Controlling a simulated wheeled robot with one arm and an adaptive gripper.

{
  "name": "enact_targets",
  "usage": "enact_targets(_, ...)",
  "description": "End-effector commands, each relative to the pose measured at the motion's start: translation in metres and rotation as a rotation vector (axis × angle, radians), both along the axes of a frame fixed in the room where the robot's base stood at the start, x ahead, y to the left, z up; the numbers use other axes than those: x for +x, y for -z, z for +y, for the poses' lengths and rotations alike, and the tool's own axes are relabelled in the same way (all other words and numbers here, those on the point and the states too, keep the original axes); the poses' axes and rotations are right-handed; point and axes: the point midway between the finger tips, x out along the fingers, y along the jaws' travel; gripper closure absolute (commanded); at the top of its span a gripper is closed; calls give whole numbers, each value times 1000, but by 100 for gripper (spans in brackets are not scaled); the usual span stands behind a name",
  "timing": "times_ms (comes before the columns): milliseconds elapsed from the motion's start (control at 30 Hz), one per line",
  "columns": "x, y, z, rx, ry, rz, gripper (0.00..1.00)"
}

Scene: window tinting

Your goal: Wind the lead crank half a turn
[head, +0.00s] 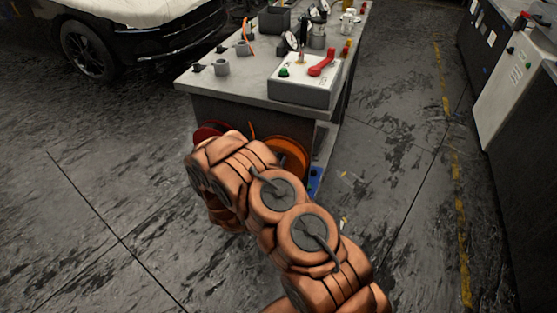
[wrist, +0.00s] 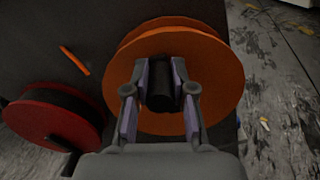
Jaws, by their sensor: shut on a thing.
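An orange reel (wrist: 215,60) is mounted on the dark side of the workbench; its rim also shows beyond my arm in the head view (head: 293,150). In the wrist view my gripper (wrist: 162,82) is in front of the reel, with its two fingers on either side of a black, stubby handle (wrist: 160,98). It is shut on this handle. Whether the handle is the lead crank's grip I cannot tell for sure; the crank's arm is hidden. In the head view my gripper is hidden behind my arm.
A red reel (wrist: 50,125) with a black core is beside the orange one, at the left. A short orange rod (wrist: 74,60) is on the dark panel. The workbench (head: 225,92) carries a control box (head: 300,92) with a red lever (head: 322,64). The floor at the right is open.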

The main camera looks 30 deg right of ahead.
Motion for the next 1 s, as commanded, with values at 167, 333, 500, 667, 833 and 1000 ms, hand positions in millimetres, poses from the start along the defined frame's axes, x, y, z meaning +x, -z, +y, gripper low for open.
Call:
enact_targets(167, 0, -2, -3, -6, 4, 1, 100)
enact_targets(333, -1, -1, -7, -5, 10, 3, 100)
enact_targets(500, -2, 0, -9, -5, 14, 5, 68)
enact_targets(667, -2, 1, -8, -4, 12, 6, 51)
enact_targets(833, -2, 1, -6, -4, 9, 7, 50)
enact_targets(1000, -3, 2, -4, -3, 7, 9, 50)
